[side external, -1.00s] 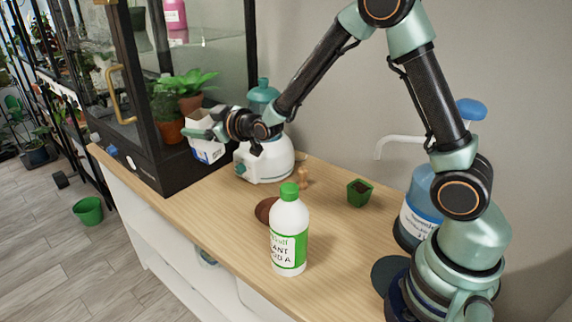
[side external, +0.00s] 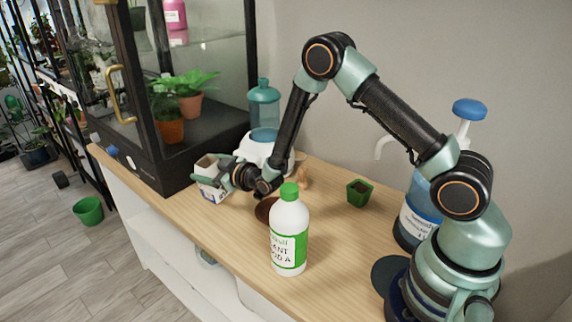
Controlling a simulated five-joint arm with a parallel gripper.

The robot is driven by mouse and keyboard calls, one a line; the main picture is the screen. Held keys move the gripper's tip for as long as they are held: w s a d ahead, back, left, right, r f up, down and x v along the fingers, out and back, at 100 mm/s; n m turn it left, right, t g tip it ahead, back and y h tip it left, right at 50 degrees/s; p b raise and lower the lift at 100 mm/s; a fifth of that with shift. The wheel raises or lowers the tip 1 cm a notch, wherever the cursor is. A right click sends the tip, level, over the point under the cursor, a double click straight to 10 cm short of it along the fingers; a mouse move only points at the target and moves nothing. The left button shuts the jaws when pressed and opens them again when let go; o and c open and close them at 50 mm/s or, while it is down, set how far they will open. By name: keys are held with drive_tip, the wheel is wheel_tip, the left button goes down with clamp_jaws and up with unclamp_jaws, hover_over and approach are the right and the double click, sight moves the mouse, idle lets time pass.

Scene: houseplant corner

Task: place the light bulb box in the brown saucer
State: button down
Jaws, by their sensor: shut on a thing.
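The light bulb box (side external: 207,171), white with a blue patch and an open-looking brown top, is in my gripper (side external: 226,177). My gripper is shut on it from the right. The box is at the left part of the wooden table, close in front of the glass cabinet; I cannot tell whether its bottom touches the table. The brown saucer (side external: 262,211) lies on the table to the right of the box and nearer the camera. It is partly hidden behind the white bottle and by my wrist.
A white bottle with a green cap (side external: 289,232) stands beside the saucer. A small green pot (side external: 359,193) and a blue-pump jug (side external: 424,212) stand to the right.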

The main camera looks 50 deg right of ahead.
drive_tip(key=shift+f, duration=0.15)
unclamp_jaws()
drive_tip(key=shift+s, duration=0.15)
